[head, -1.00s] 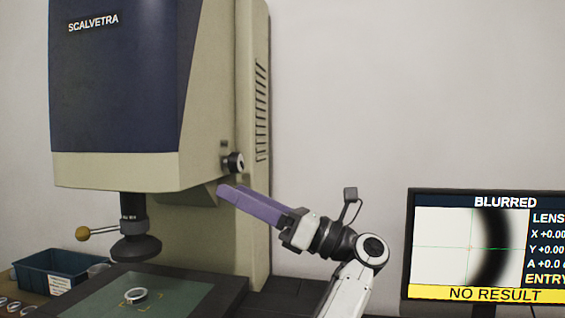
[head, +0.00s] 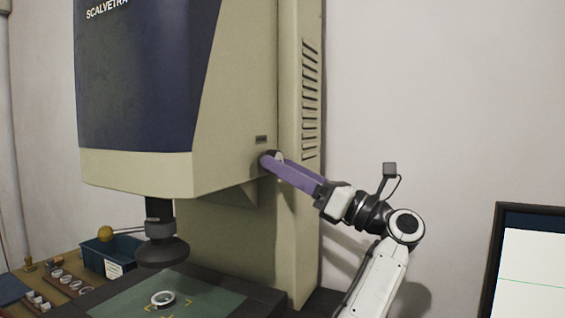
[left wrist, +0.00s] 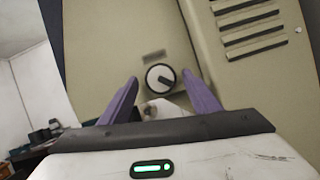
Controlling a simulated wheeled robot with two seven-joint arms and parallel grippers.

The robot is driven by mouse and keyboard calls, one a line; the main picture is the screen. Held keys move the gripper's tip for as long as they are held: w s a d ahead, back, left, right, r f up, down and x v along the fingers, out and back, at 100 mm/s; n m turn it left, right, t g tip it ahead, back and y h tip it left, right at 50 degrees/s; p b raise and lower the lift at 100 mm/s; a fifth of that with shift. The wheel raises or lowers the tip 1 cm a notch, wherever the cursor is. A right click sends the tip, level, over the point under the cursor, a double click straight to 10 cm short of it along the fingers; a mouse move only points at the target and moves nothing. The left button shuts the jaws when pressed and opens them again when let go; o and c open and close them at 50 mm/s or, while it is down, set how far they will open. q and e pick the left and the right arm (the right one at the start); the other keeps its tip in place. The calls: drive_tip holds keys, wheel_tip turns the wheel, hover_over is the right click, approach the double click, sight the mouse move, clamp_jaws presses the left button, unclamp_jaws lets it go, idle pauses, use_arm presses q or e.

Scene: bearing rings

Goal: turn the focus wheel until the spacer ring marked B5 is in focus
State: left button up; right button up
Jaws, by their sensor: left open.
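My right gripper is not in view.
The machine's lens (head: 161,250) hangs above the stage. A blue bin (head: 100,262) and several small rings (head: 68,282) are at the left. The monitor (head: 530,270) at the right is cut off; its focus text is out of frame.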

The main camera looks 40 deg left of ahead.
use_arm(q)
drive_tip(key=shift+s+a+r, duration=0.1)
drive_tip(key=shift+a+r, duration=0.15)
drive_tip(key=shift+a, duration=0.35)
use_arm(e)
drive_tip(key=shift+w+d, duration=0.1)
use_arm(q)
drive_tip(key=c, duration=1.1)
drive_tip(key=shift+o, duration=0.2)
drive_tip(key=n+g+h, duration=0.1)
drive_tip(key=n+g, duration=0.1)
drive_tip(key=n, duration=0.1)
drive_tip(key=n+g+b, duration=0.1)
drive_tip(key=n, duration=0.3)
drive_tip(key=n+g+h+b, duration=0.1)
drive_tip(key=n+g, duration=0.1)
drive_tip(key=n, duration=0.2)
drive_tip(key=shift+w+r+g+h, duration=0.1)
drive_tip(key=shift+w+g+h, duration=0.1)
drive_tip(key=shift+g+h, duration=0.1)
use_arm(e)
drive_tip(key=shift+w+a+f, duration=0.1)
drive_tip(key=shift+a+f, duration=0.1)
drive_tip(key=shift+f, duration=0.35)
use_arm(q)
drive_tip(key=shift+n, duration=0.4)
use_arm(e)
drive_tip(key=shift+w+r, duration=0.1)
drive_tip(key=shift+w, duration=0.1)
